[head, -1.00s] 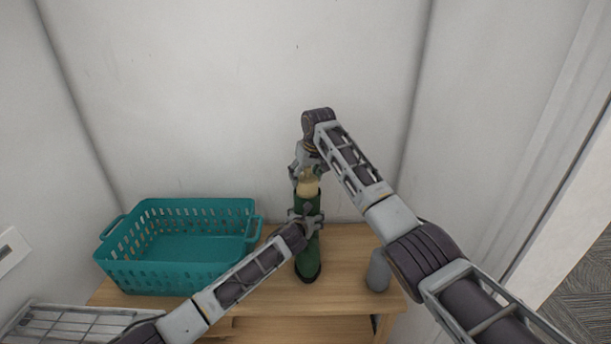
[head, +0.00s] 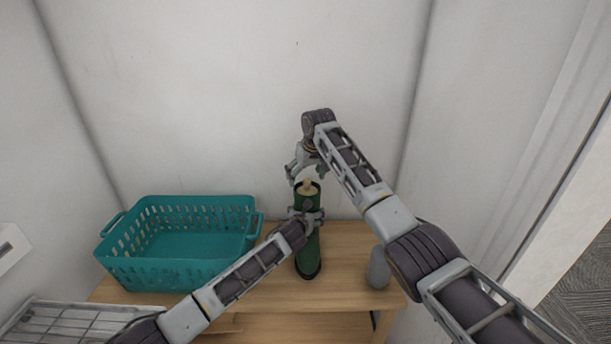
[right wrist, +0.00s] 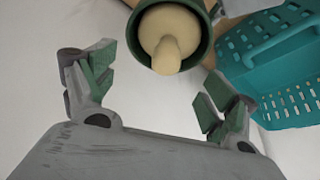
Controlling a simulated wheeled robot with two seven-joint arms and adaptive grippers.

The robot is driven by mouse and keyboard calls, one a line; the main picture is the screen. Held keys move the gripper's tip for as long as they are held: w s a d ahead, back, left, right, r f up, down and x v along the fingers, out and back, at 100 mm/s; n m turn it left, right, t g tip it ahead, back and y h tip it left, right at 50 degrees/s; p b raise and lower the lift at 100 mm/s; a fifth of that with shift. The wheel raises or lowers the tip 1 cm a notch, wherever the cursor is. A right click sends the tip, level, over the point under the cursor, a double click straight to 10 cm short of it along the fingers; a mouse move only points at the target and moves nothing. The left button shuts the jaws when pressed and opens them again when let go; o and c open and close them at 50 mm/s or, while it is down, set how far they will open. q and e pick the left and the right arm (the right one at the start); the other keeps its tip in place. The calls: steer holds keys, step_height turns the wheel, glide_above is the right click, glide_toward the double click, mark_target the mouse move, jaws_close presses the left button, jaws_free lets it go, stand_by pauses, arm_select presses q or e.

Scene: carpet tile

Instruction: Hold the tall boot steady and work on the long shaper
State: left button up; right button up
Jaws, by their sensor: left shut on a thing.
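The tall green boot (head: 309,257) stands upright on the wooden table in the head view. My left gripper (head: 306,214) is shut on its shaft, below the top opening. The cream long shaper (head: 309,187) sits inside the boot, its knob showing at the opening; its lower part is hidden. In the right wrist view, the shaper (right wrist: 170,30) is ringed by the boot's green rim (right wrist: 204,45), and its knob points toward the camera. My right gripper (head: 306,173) is open and empty just above the knob; its spread fingers (right wrist: 157,90) are apart from the shaper.
A teal perforated basket (head: 180,270) stands on the table (head: 345,262) left of the boot. A grey cylinder (head: 379,268) stands to the right. A wire rack (head: 65,318) is at the lower left. The wall (head: 240,90) is close behind.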

steer(key=shift+r, duration=0.1)
steer(key=shift+s+r, duration=0.1)
steer(key=shift+r, duration=0.7)
steer(key=v, duration=1.1)
steer(key=shift+s, duration=0.2)
steer(key=shift+r, duration=0.15)
arm_select(q)
steer(key=o, duration=0.8)
steer(key=shift+s+a, duration=0.1)
steer(key=shift+s, duration=0.1)
steer(key=shift+v, duration=5.8)
